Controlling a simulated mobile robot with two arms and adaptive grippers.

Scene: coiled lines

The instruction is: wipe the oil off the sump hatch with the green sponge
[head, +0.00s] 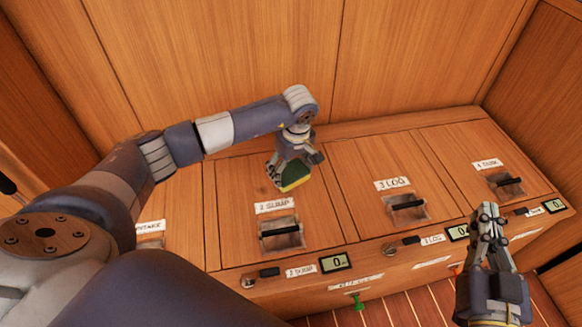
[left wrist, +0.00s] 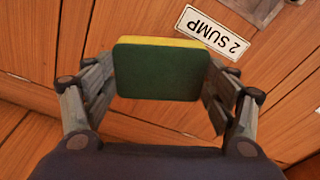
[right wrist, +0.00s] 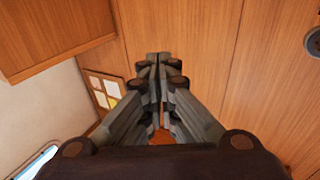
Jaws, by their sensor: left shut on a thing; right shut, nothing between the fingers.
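The sump hatch (head: 235,192) is a wooden panel labelled "2 SUMP" with a dark recessed handle (head: 282,234). The label also shows in the left wrist view (left wrist: 212,32). The green sponge (head: 295,177), with a yellow layer, is at the back part of this hatch. My left gripper (head: 289,168) is shut on it; the left wrist view shows the sponge (left wrist: 160,72) between the two fingers. I cannot tell whether it touches the wood. No oil can be made out; the sponge and arm hide part of the panel. My right gripper (head: 487,214) is shut and empty at the right.
The "3 LOG" hatch (head: 365,165) and another handled hatch (head: 470,150) lie to the right. The front face carries small displays (head: 335,262), latches and a green knob (head: 357,302). A tall wooden wall (head: 220,60) stands behind. A plank floor shows below.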

